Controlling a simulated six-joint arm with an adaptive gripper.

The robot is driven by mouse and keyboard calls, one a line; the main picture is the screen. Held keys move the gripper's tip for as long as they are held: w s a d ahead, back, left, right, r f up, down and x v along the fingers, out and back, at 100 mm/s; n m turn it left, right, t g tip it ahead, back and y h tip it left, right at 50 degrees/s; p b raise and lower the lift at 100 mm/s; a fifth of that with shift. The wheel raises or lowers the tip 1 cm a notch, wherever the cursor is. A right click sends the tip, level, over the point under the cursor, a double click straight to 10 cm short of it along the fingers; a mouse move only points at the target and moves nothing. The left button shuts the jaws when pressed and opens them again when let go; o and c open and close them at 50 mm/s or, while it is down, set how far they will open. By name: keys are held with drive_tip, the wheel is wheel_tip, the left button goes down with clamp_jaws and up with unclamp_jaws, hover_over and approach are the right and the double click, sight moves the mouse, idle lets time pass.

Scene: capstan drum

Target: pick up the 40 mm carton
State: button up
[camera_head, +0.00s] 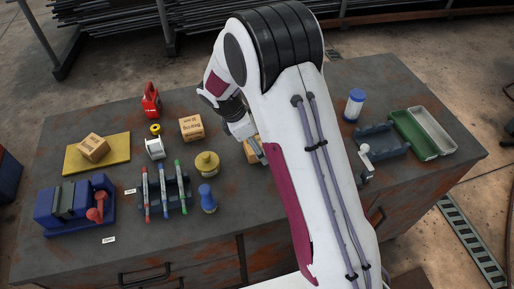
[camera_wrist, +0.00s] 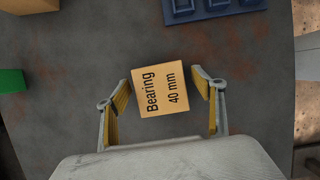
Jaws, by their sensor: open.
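The 40 mm carton (camera_wrist: 162,88) is a tan box marked "Bearing 40 mm", seen from above in the wrist view. It lies between the two fingers of my gripper (camera_wrist: 163,104), slightly turned. In the head view, a tan carton (camera_head: 251,151) shows in part beside my gripper (camera_head: 257,152), and my arm hides the rest. Its label cannot be read there.
Other cartons stand on the table: one (camera_head: 191,128) left of my gripper and one (camera_head: 93,147) on a yellow mat (camera_head: 118,146). A blue rack (camera_head: 380,143) and green tray (camera_head: 412,133) lie at the right.

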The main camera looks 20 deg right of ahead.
drive_tip(key=c, duration=1.4)
drive_tip(key=shift+o, duration=0.2)
drive_tip(key=shift+r, duration=0.2)
drive_tip(key=shift+r, duration=0.9)
drive_tip(key=shift+s+r, duration=0.35)
drive_tip(key=shift+r, duration=0.35)
drive_tip(key=s, duration=1.7)
drive_tip(key=shift+s, duration=0.1)
